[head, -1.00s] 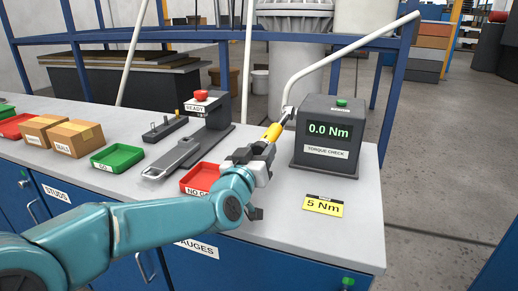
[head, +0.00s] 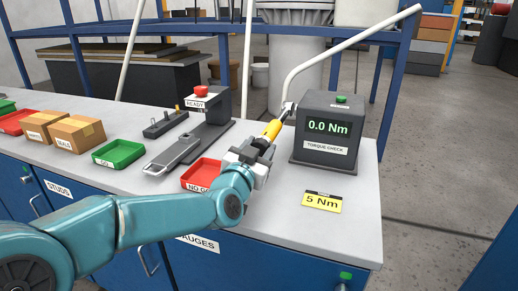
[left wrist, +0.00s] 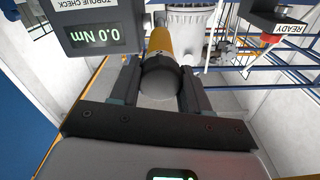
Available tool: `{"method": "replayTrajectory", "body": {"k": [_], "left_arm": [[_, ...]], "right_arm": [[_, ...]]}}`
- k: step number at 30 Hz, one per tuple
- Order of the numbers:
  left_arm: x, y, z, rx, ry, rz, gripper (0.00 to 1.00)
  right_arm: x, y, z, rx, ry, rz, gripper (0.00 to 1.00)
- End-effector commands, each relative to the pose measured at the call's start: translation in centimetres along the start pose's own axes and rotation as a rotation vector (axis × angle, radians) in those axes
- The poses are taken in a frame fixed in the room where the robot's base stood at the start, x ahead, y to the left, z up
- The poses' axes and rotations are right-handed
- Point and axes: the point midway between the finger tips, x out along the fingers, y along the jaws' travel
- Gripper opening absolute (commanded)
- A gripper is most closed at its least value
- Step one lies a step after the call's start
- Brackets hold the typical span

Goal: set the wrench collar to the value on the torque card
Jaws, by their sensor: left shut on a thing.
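The torque wrench (head: 272,130) has a yellow grip and a metal head end at the left side of the torque check box (head: 325,133), whose display reads 0.0 Nm. My left gripper (head: 261,145) is shut on the wrench's near end. In the left wrist view the wrench's yellow part (left wrist: 160,42) and dark rounded end lie between the two fingers (left wrist: 158,85). No collar value is readable. The yellow torque card (head: 322,203) reads 5 Nm and lies on the bench in front of the box. My right gripper is not in view.
A red NO GO tray (head: 187,180) stands left of my gripper. A green GO tray (head: 118,155), cardboard boxes (head: 77,134) and a READY stand with a red button (head: 200,91) are farther left. The bench (head: 290,230) is clear around the card.

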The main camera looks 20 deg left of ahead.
Motion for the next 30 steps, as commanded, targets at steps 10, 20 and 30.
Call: {"method": "replayTrajectory", "body": {"k": [10,20,30], "left_arm": [[0.0,0.0,0.0,-0.002,-0.001,0.0,0.72],[-0.3,0.0,0.0,-0.002,0.0,0.0,0.72],[-7.6,-0.1,-0.1,-0.003,0.002,0.0,0.72]], "right_arm": [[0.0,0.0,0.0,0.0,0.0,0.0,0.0],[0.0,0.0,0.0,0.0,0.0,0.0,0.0],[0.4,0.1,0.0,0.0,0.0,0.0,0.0]]}}
